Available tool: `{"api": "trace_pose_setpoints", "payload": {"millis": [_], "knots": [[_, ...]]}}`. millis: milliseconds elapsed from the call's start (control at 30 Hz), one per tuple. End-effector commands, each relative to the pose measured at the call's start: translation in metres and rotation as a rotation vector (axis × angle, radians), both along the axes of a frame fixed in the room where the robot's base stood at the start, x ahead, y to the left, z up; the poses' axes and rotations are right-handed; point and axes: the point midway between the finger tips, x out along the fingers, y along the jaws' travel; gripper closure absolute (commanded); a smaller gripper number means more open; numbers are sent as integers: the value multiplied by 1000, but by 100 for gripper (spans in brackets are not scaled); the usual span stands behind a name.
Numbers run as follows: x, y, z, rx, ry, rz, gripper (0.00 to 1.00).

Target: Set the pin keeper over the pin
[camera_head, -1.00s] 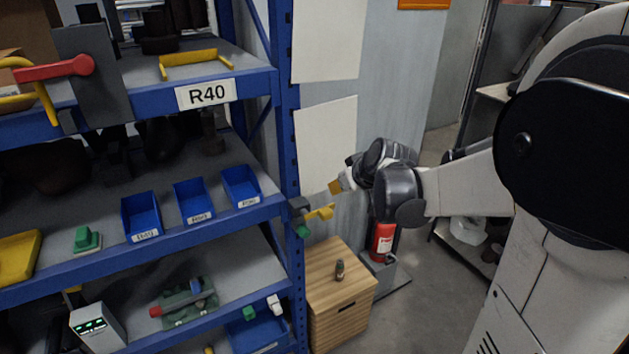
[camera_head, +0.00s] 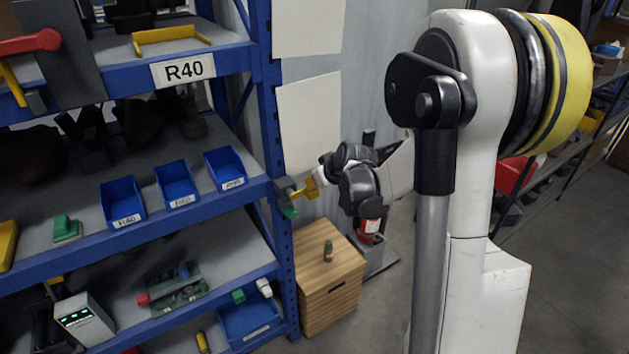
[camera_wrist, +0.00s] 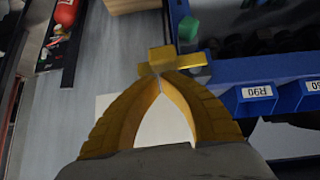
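A yellow piece (camera_head: 305,190), which looks like the pin keeper, sticks out from a grey bracket (camera_head: 286,187) on the shelf's blue corner post. A green block (camera_head: 289,212) sits just below it. In the wrist view the yellow piece (camera_wrist: 163,57) lies just beyond my fingertips, with a yellow bar (camera_wrist: 195,60) to its right and the green block (camera_wrist: 188,28) past it. My gripper (camera_wrist: 158,74) has its yellow fingers brought together at the tips, with nothing seen between them. In the head view my gripper (camera_head: 322,173) is close beside the yellow piece; I cannot tell whether they touch. I cannot make out the pin.
The blue shelf rack (camera_head: 258,70) with label R40 stands at left, holding blue bins (camera_head: 122,204). A wooden box (camera_head: 325,285) with a small object on it stands below my gripper. A red extinguisher (camera_head: 370,226) is behind.

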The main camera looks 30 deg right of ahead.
Motion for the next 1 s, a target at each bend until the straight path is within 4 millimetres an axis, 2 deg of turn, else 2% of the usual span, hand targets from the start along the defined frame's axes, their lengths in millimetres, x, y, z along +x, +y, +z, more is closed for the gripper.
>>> {"api": "trace_pose_setpoints", "payload": {"millis": [1000], "knots": [[0, -7, -11, 163, 6, -1, 100]]}}
